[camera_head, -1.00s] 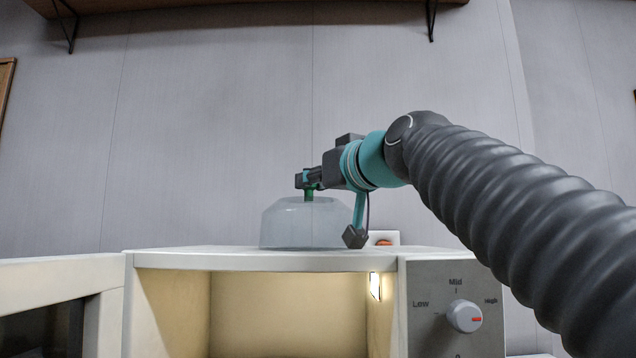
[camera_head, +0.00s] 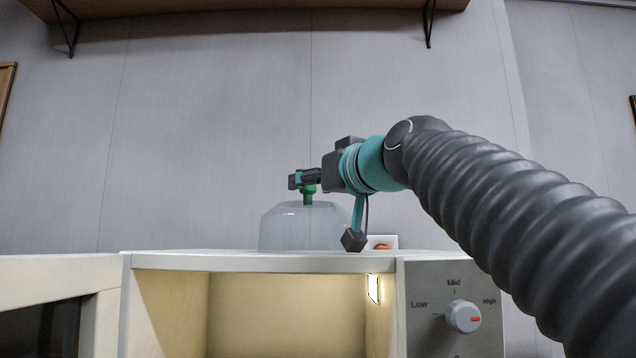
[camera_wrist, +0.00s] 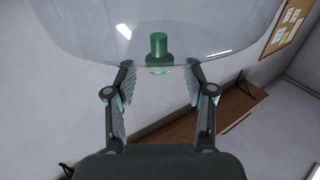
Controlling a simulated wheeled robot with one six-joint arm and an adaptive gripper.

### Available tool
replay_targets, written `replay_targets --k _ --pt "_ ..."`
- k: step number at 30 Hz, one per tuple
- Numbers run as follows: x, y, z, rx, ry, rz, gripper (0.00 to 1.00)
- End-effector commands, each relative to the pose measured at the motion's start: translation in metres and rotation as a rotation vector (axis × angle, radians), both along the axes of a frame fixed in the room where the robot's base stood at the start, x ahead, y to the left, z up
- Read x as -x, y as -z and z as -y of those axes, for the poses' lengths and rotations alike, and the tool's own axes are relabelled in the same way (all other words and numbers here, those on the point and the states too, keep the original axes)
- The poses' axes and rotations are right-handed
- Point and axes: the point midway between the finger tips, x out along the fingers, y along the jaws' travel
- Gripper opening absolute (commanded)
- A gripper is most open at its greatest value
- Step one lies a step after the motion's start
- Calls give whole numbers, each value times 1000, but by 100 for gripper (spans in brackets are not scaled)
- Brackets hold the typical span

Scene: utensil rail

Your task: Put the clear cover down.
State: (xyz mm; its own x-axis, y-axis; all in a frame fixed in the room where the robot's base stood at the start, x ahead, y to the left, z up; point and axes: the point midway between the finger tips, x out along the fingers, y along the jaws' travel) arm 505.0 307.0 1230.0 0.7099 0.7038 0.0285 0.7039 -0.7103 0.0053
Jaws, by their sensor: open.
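The clear cover (camera_head: 300,230) is a see-through dome with a green knob (camera_head: 308,195) on top. It stands upright on top of the white microwave (camera_head: 250,261). My gripper (camera_head: 299,180) is open at the level of the knob's top, just above it in the head view. In the wrist view the cover (camera_wrist: 90,30) fills the upper part, and the green knob (camera_wrist: 158,48) lies beyond the gap between my open fingers (camera_wrist: 159,85). Nothing is between the fingertips.
The microwave's door is open at the left, and its lit cavity looks empty. A dial (camera_head: 464,316) is on its right front. A small white box with a red part (camera_head: 382,244) shows behind the top at the right. A wooden shelf (camera_head: 250,5) hangs high on the wall.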

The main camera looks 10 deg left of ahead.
Motion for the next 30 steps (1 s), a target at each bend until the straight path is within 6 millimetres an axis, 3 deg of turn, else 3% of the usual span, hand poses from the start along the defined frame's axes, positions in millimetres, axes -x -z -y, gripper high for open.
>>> replay_targets --k 1,5,7,18,24,30 --pt "-7 18 -5 25 -7 -38 54" --pt "-7 4 -5 25 -7 -38 54" --pt "3 11 6 23 -4 -36 54" --pt "58 6 62 22 -1 -29 54" --pt "75 3 78 20 -4 -27 54" --pt "81 1 82 18 -6 -25 54"
